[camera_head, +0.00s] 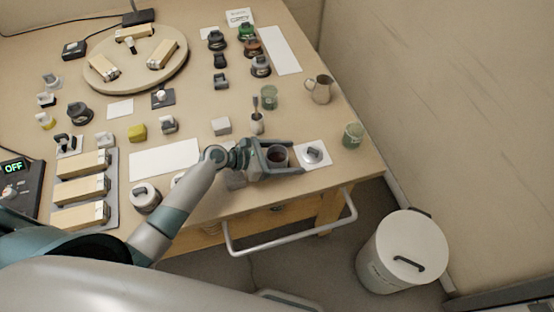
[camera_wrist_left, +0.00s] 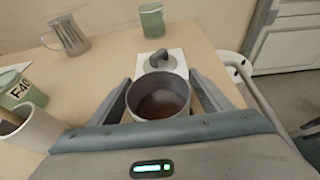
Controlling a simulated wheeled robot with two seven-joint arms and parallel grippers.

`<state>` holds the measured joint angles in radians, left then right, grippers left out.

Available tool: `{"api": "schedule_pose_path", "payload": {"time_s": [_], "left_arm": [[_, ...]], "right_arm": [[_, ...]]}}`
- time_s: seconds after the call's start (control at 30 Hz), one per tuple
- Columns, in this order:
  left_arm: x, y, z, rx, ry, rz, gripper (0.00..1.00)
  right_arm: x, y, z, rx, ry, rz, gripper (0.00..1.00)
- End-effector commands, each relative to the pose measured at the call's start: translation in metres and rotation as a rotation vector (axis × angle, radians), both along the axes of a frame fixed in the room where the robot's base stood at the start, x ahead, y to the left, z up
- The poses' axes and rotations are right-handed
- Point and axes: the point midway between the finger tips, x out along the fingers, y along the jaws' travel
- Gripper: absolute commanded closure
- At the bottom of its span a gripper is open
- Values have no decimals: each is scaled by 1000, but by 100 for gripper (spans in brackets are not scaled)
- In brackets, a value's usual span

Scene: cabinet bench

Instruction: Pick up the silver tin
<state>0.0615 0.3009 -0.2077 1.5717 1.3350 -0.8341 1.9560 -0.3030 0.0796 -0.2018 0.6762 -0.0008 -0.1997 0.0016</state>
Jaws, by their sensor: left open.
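The silver tin (camera_head: 278,157) is a small round open-topped can with dark brown contents, standing near the bench's front edge. In the left wrist view the tin (camera_wrist_left: 133,104) stands upright between my fingers. My left gripper (camera_head: 297,156) is open, with one finger on each side of the tin. The fingers also show in the left wrist view (camera_wrist_left: 162,82). I cannot tell whether either finger touches the tin. The gripper body hides the tin's near lower side. My right gripper is not in view.
Just beyond the tin is a white square pad (camera_head: 325,149) with a grey knobbed piece (camera_head: 314,155) on it. A green cup (camera_head: 352,136), a metal mug (camera_head: 320,90) and a small pot with a brush (camera_head: 257,124) stand near. A white rail (camera_head: 290,238) runs along the front edge.

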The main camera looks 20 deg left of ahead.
Motion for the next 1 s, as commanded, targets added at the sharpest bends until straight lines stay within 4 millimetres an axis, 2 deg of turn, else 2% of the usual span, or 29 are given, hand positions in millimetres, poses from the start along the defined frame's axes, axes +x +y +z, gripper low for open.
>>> {"api": "schedule_pose_path", "payload": {"time_s": [0.07,0.2,0.3,1.0], "left_arm": [[0,0,0,0,0,0,28],[0,0,0,0,0,0,59],[0,0,0,0,0,0,79],[0,0,8,0,-2,-1,78]], "right_arm": [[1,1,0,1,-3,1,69],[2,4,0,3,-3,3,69],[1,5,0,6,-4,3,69],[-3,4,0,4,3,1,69]]}}
